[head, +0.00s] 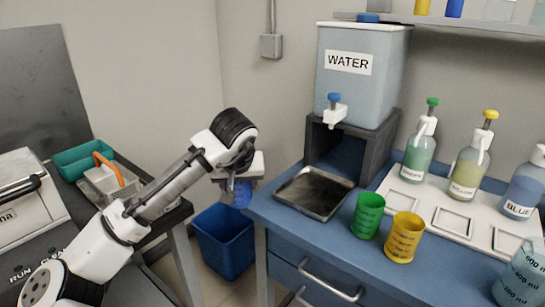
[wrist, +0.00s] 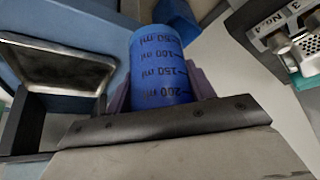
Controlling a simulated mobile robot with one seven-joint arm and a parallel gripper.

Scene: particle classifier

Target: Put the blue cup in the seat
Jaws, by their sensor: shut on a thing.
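The blue cup (wrist: 160,65), with ml marks on its side, is held between the two fingers of my gripper (wrist: 158,88) in the wrist view. In the head view my gripper (head: 236,184) is left of the blue bench, above the floor bin, and only a small part of the blue cup (head: 242,196) shows. A white panel (head: 428,200) on the bench has several square outlined seats in front of the pump bottles. One seat (head: 508,245) lies in front of the bottle labelled BLUE (head: 520,198), partly hidden by a clear beaker. I cannot tell which seat is meant.
A green cup (head: 368,216) and a yellow cup (head: 403,238) stand at the bench's front edge. A metal tray (head: 312,193) lies below the water tank (head: 360,75). A clear blue-tinted beaker (head: 520,278) stands at the right. A blue bin (head: 222,245) is on the floor.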

